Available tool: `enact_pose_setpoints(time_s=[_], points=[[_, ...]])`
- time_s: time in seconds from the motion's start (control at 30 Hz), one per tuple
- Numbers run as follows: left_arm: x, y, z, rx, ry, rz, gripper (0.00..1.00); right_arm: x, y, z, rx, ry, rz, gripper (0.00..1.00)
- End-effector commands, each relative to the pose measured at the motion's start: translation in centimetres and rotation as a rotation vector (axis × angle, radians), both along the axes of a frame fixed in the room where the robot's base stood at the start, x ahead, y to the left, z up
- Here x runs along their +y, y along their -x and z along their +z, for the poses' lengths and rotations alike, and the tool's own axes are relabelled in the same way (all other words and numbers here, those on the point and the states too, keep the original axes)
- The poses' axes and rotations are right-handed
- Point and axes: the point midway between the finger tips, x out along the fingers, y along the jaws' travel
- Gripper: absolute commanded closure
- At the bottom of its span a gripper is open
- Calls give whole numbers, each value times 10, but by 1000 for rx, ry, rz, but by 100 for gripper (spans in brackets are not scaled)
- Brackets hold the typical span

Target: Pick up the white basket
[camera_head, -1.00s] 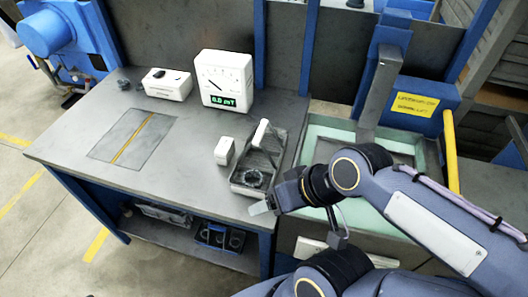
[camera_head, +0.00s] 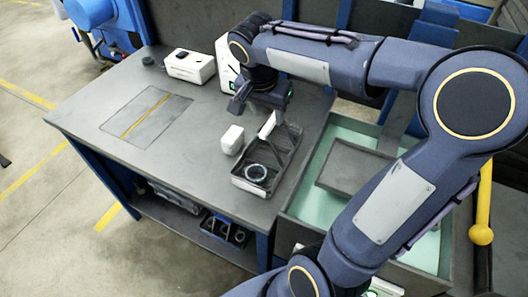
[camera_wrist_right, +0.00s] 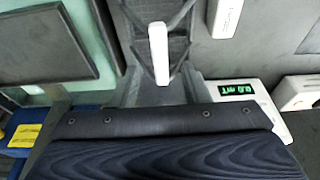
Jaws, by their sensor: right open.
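The basket (camera_head: 283,158) stands on the grey table, right of its middle. Its body looks dark grey and open-topped, and its upright handle grip (camera_head: 267,125) is white. A dark ring (camera_head: 256,173) lies in its near end. In the right wrist view the white grip (camera_wrist_right: 158,54) shows near the top middle, with part of the dark basket around it. My right gripper (camera_head: 256,107) is open and empty, pointing down just behind the handle, above the table. It does not appear to hold the grip. My left gripper is out of view.
A small white block (camera_head: 232,139) stands close left of the basket. A white box (camera_head: 190,66) and a white gauge (camera_head: 225,58), partly hidden by my arm, stand at the back. A green-lined tub (camera_head: 307,198) adjoins the table at right. The table's left side is mostly clear.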

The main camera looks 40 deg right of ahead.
Motion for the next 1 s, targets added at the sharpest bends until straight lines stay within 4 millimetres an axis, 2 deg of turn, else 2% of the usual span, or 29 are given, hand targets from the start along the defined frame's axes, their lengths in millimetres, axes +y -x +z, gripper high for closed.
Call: enact_pose_setpoints(time_s=[0.37, 0.6, 0.87, 0.9, 1.0], points=[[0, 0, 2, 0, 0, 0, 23, -11, -6, -38, 3, 4, -17, 58], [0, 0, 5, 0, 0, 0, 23, -19, -9, -70, 3, 4, -15, 58], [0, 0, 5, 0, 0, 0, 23, -20, -10, -74, -2, 2, -13, 58], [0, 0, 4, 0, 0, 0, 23, -20, -10, -74, -1, 3, -14, 60], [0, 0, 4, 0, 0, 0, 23, -20, -10, -74, -1, 3, -14, 73]])
